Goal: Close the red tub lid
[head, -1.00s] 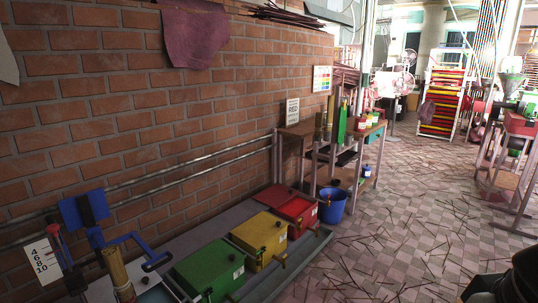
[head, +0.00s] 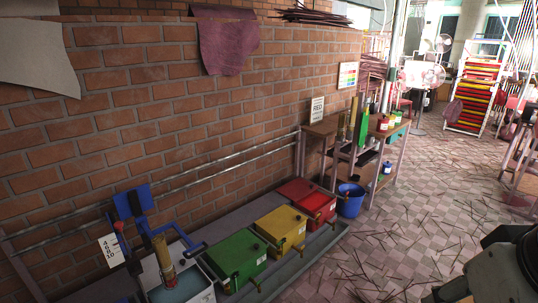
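The red tub (head: 322,205) stands at the far end of a row of tubs on a low grey platform along the brick wall. A red lid (head: 294,189) shows on top of it. At this distance I cannot tell whether the lid is fully down or slightly raised. A dark part of my arm shows at the lower right corner, well apart from the tub. My gripper's fingers are not in view.
Nearer along the row are the yellow tub (head: 279,229), green tub (head: 234,258) and a white basin (head: 197,292) beneath a blue-handled extruder (head: 134,204). A blue bucket (head: 350,202) stands right of the red tub. The tiled floor (head: 400,235) has open room with scattered sticks.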

